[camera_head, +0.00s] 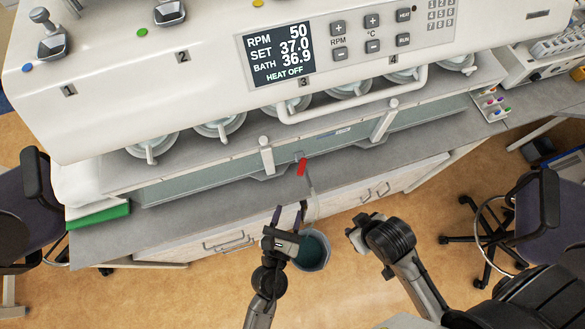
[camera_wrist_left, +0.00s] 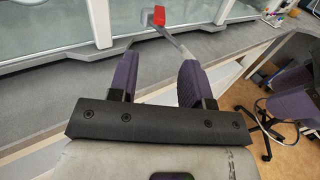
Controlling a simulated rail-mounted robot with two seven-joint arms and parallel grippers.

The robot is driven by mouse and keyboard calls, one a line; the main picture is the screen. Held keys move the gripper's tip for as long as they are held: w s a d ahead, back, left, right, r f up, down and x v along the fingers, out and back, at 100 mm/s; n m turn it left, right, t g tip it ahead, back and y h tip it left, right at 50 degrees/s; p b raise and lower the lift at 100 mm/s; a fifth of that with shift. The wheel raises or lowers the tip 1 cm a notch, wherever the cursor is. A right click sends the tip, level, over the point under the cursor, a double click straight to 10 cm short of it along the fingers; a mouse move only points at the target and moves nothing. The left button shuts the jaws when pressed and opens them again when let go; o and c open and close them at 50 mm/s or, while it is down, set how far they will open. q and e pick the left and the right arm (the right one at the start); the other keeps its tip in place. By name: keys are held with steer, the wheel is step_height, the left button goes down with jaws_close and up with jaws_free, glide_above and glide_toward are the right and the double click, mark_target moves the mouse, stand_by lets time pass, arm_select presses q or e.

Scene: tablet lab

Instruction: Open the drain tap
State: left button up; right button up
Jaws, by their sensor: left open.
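The drain tap has a red lever (camera_head: 302,167) on the front of the water bath, below the number 3. A pale outlet tube (camera_head: 313,203) runs down from it over the bench edge. In the left wrist view the red lever (camera_wrist_left: 159,16) shows ahead of the fingers, with the tube to its right. My left gripper (camera_head: 290,207) is open and empty, a short way in front of and below the lever, apart from it. My right gripper (camera_head: 358,236) is at the right, clear of the bench; its fingers are too unclear to read.
A bucket (camera_head: 313,250) with bluish-green contents stands on the floor below the tube, beside my left gripper. The tablet tester (camera_head: 190,85) overhangs the bath. A white front rail (camera_head: 350,108) crosses it. Chairs stand at both sides. A green block (camera_head: 98,217) sits at the bench's left end.

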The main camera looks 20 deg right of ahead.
arm_select(q)
steer(key=shift+v, duration=1.25)
